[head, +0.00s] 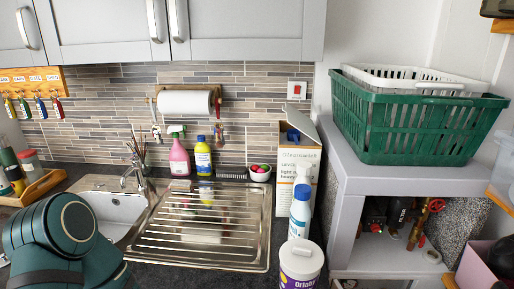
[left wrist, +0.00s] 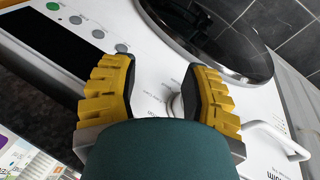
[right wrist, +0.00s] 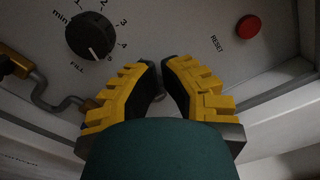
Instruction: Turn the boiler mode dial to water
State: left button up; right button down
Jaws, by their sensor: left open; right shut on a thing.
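In the right wrist view, my right gripper (right wrist: 160,88) is shut at a grey panel (right wrist: 185,30). It grips a small part mostly hidden between its fingers; I cannot tell if this is the mode dial, and no "water" label is readable. A black dial (right wrist: 90,36) with numbers and "min" sits up and left of the fingers, apart from them. A red RESET button (right wrist: 248,26) is at the upper right. In the left wrist view, my left gripper (left wrist: 165,75) is open over a white appliance panel. Neither gripper shows in the head view.
A bent pipe (right wrist: 50,95) runs left of the right gripper. The white panel has several round buttons (left wrist: 97,34) and a round dark door (left wrist: 225,30). In the head view, a green basket (head: 410,125) stands on a grey cabinet (head: 345,165), with pipework (head: 400,215) inside it.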

jog(key=shift+d+f+b, duration=0.25)
jog(key=shift+f+b, duration=0.15)
dwell(0.8)
dwell(0.4)
